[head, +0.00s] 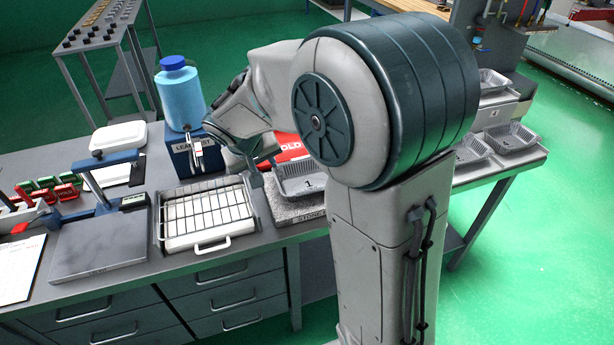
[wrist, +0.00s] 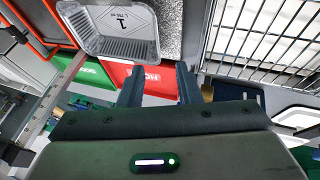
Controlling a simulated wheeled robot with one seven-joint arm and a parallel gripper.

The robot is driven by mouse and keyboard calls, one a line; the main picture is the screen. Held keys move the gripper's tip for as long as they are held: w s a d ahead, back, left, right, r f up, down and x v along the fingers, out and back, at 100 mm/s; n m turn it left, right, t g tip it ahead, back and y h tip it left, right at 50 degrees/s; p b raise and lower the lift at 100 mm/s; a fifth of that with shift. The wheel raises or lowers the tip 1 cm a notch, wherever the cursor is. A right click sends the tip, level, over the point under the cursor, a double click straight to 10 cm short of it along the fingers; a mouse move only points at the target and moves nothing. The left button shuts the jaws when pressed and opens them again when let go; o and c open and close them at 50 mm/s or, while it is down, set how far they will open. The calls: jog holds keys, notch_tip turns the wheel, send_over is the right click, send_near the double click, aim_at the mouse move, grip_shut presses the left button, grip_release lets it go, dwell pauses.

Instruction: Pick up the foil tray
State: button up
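A silver foil tray (head: 298,186), marked 1, sits on a speckled grey stone slab (head: 287,212) at the near table's right end. My arm hides its right side in the head view. In the wrist view the foil tray (wrist: 112,47) is at the upper left, beyond my fingertips. My gripper (head: 262,170) is just left of the tray in the head view. In the wrist view its two fingers (wrist: 160,70) stand apart with nothing held between them, and they look clear of the tray.
A wire rack on a white pan (head: 208,242) lies left of the slab. A blue bottle (head: 180,95) on a blue box and a red HOLD bin (head: 291,151) stand behind. More foil trays (head: 511,137) are on the right-hand table.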

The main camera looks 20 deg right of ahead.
aim_at(278, 181)
jog(key=x, duration=0.7)
jog(key=shift+w+d+f, duration=0.1)
jog(key=shift+d+f, duration=0.15)
jog(key=shift+d+p+x, duration=0.15)
jog(key=shift+p+x, duration=0.2)
jog(key=shift+x, duration=0.95)
jog(key=shift+d+p+x, duration=0.1)
jog(key=shift+p+x, duration=0.2)
jog(key=shift+x, duration=1)
jog(key=shift+r, duration=0.1)
grip_shut()
